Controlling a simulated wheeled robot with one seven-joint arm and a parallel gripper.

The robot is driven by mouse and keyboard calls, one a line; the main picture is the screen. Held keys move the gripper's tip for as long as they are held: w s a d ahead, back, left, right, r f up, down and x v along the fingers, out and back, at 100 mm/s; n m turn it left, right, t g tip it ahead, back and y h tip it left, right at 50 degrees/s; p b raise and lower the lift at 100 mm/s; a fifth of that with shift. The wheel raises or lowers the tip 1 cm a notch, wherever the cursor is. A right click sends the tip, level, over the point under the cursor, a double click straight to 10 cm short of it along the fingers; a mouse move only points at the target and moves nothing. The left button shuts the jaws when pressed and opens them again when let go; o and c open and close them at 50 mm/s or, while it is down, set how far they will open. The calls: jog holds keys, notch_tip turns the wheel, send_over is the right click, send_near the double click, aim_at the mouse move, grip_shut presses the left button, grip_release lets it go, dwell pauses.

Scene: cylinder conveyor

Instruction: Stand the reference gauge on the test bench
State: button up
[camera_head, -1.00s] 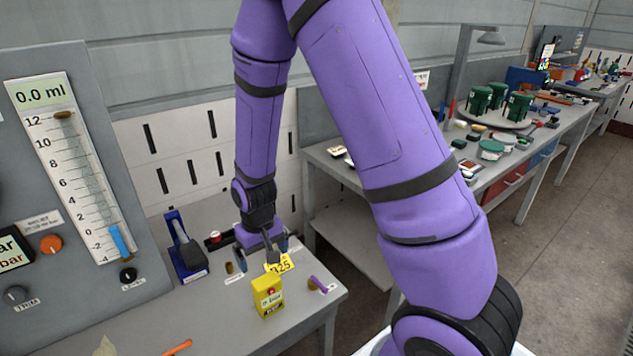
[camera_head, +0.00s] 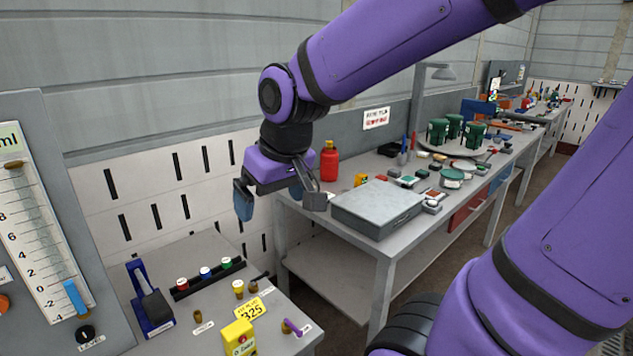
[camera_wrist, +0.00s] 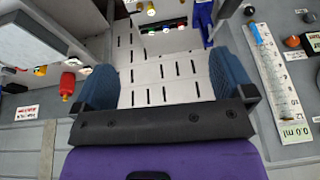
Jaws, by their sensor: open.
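My gripper (camera_head: 280,208) is open and empty, raised in the air above the far right part of the near bench (camera_head: 212,335). Its two blue-grey fingers stand wide apart in the wrist view (camera_wrist: 163,85), with only the slotted wall panel between them. I cannot tell for sure which piece is the reference gauge. A small yellow-topped cylinder (camera_head: 239,289) stands on the near bench behind a yellow card (camera_head: 249,310). A brown cylinder (camera_head: 198,316) stands further left by a white label, and a purple-ended piece (camera_head: 290,327) lies near the right edge.
A black rack (camera_head: 188,291) holds red-, blue- and green-capped pieces. A blue device (camera_head: 150,304) and a yellow box (camera_head: 239,340) stand on the near bench. The scale panel (camera_head: 40,215) is at left. A grey case (camera_head: 378,209) and red bottle (camera_head: 329,161) occupy the second bench.

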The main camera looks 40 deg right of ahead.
jog(key=s+d+r+t, duration=0.1)
jog(key=s+r, duration=0.4)
jog(key=s, duration=0.4)
jog(key=shift+d, duration=0.25)
